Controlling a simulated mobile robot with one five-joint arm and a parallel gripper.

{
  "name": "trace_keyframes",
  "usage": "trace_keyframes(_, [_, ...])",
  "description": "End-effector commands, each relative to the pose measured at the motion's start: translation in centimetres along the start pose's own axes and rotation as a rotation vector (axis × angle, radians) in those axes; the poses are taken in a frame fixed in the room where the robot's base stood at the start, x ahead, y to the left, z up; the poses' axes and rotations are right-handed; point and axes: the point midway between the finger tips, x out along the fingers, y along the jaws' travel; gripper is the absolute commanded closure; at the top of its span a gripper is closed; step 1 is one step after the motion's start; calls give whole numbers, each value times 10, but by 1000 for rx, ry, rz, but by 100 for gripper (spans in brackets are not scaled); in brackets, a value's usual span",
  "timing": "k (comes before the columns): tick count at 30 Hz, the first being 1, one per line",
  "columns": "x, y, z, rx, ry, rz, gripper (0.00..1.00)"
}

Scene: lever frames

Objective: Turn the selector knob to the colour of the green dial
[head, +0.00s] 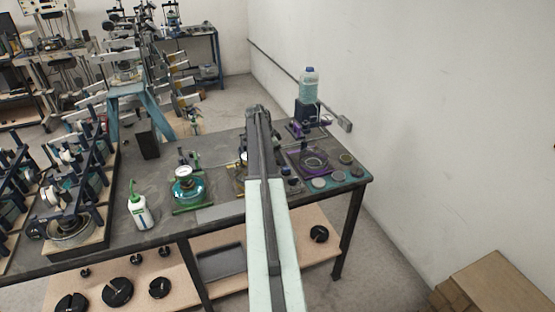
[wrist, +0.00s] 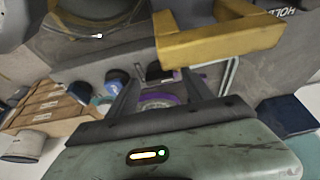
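A green-framed device (head: 189,188) with a pale round dial on top stands on the dark workbench, left of my arm. A similar purple-framed device (head: 312,160) stands right of my arm. A yellow-framed one is mostly hidden behind the arm; its yellow bar (wrist: 225,44) is large and close in the wrist view. My gripper (wrist: 160,78) has its two dark fingers apart with nothing between them. A purple ring (wrist: 158,99) shows beyond the fingers. The gripper is hidden behind my arm in the head view. I cannot make out the selector knob for certain.
A white bottle with a green cap (head: 139,209) stands at the bench's front left. Several round discs (head: 344,176) lie at the right end. A clear bottle (head: 308,86) stands at the back near the wall.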

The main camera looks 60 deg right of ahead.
Motion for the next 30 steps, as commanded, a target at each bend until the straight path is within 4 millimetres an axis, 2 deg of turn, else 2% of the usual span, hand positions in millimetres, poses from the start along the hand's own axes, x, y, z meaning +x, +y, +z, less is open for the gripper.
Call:
trace_keyframes(1, [0,0,0,0,0,0,54])
trace_keyframes(6, [0,0,0,0,0,0,100])
trace_keyframes(7, [-4,2,8,-7,0,-3,100])
trace_keyframes(17, [-2,1,4,-57,-1,-23,100])
trace_keyframes(30, [-2,4,3,-372,-1,-155,100])
